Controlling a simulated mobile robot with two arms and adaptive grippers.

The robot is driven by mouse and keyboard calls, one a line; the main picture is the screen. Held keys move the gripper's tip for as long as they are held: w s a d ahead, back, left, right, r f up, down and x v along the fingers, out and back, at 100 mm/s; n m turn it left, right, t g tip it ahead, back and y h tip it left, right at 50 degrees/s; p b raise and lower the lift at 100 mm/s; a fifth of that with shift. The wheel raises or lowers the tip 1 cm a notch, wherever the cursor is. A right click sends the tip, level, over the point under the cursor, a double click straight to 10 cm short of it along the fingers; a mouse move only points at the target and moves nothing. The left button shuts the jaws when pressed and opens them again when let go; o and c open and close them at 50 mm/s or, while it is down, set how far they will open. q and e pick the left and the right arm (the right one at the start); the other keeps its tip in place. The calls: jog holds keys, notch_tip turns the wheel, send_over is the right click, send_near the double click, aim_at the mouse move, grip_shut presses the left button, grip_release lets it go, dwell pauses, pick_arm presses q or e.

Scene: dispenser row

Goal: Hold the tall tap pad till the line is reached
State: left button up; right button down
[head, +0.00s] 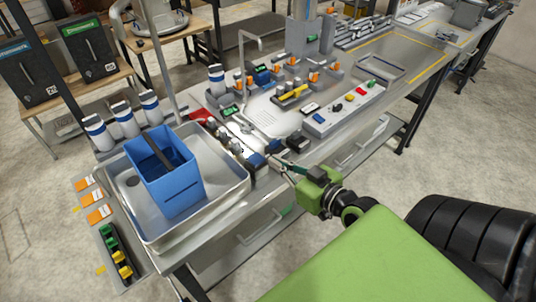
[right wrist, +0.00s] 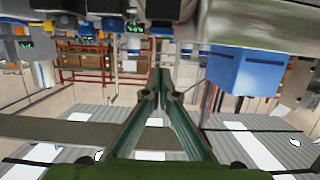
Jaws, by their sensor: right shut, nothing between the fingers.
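A blue open-topped container (head: 181,191) stands in the metal sink tray (head: 232,195), with a thin dark line on its front wall. A tall grey pipe (head: 159,55) rises behind it. A dark bar crosses the container's mouth; I cannot tell any liquid level inside. A row of small dark, grey and blue pads (head: 240,150) runs along the counter right of the sink; I cannot tell which one is the tall tap's. My right gripper (head: 281,165) is shut and empty at the counter's front edge, close to the blue-faced pads. Its closed fingers show in the right wrist view (right wrist: 161,82).
White bottles with blue bands (head: 125,120) stand behind the sink. Another curved tap (head: 247,40) and a white panel with coloured buttons (head: 340,108) are farther along the counter. A blue box-shaped part (right wrist: 247,70) is close at the right in the wrist view.

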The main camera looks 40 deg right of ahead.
pick_arm(q)
jog(key=shift+f, duration=0.35)
pick_arm(e)
jog(key=v, duration=0.2)
jog(key=shift+s+r, duration=0.15)
jog(key=shift+s, duration=0.1)
dwell(0.8)
jog(key=s+f+m+g+h+b, duration=0.1)
jog(key=s+f+g, duration=0.3)
jog(key=f, duration=1.5)
jog(key=s+f+m+g+b, duration=0.1)
jog(key=s+f+g, duration=0.25)
jog(key=f, duration=1.55)
pick_arm(q)
notch_tip(320, 180, down, 3)
jog(key=shift+f+b, duration=0.1)
jog(key=shift+b, duration=0.7)
pick_arm(e)
jog(key=s+a+f+n+g, duration=0.1)
jog(key=s+a+f+g, duration=0.2)
jog(key=s+f, duration=0.8)
jog(key=s+a+f+n+g, duration=0.2)
jog(key=s+a+f+g, duration=0.2)
jog(key=s+f, duration=0.8)
jog(key=s+a, duration=0.2)
jog(key=s, duration=0.1)
jog(key=shift+s+a, duration=0.25)
jog(key=shift+a, duration=0.1)
pick_arm(q)
jog(key=shift+c, duration=0.5)
